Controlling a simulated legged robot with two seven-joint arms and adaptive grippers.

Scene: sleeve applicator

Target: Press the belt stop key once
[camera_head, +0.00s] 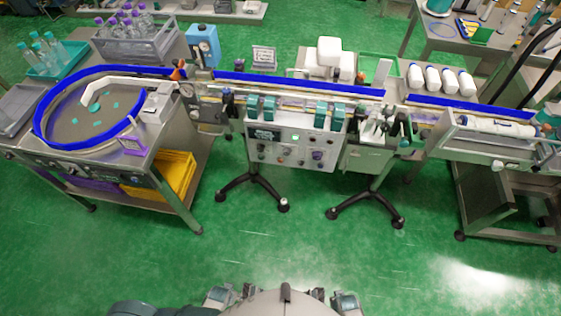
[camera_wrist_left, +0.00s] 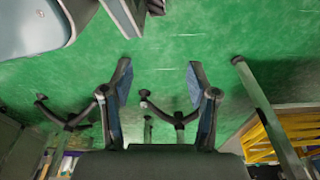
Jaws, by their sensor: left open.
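A grey control panel (camera_head: 292,147) hangs on the front of the conveyor (camera_head: 300,91) in the head view. It carries several small knobs and keys, one of them lit green (camera_head: 296,136). The labels are too small to read, so I cannot tell which one is the belt stop key. My left gripper (camera_wrist_left: 158,82) shows in the left wrist view, with its two fingers spread and nothing between them. It is over the green floor, apart from the panel. My right gripper cannot be made out in either view.
A round feeder table (camera_head: 90,115) stands at the left, with a yellow crate (camera_head: 174,174) on its lower shelf. Black-footed stands (camera_head: 254,190) hold up the conveyor. A metal cart (camera_head: 492,195) stands at the right. The green floor before the panel is clear.

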